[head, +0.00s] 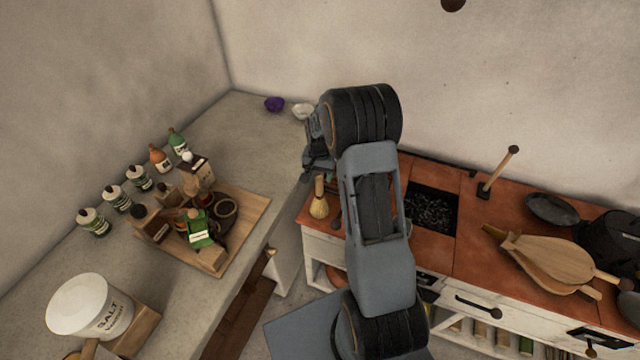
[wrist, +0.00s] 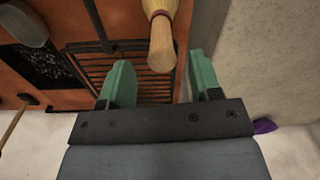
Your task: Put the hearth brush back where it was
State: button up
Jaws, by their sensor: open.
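The hearth brush (head: 319,205) has pale straw bristles and a wooden handle. In the head view it stands handle-up near the left end of the terracotta hearth top (head: 480,250), below my gripper (head: 316,165). In the wrist view the brush (wrist: 161,45) shows its handle end towards the camera. My gripper (wrist: 160,78) is open, with one green finger on each side of the handle's line; the handle appears between them and neither finger visibly touches it. In the head view my arm hides part of the hearth top and most of the fingers.
A slatted grate (wrist: 130,72) and a dark coal bed (head: 431,208) lie in the hearth top. Bellows (head: 545,262) and an upright wooden handle (head: 499,170) are to the right. The left counter holds a wooden tray (head: 256,222), bottles, a salt tub (head: 90,305) and a purple bowl (head: 275,103).

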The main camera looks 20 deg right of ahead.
notch_tip(320, 180, up, 6)
jog(key=shift+b, duration=0.3)
jog(key=s+a+r+n+t, duration=0.2)
jog(key=s+a+r+n, duration=0.3)
jog(key=s+r, duration=0.6)
jog(key=s+a+r+n+t, duration=0.2)
jog(key=s+a, duration=0.3)
jog(key=s, duration=0.6)
jog(key=shift+r+n, duration=0.3)
jog(key=shift+r, duration=0.25)
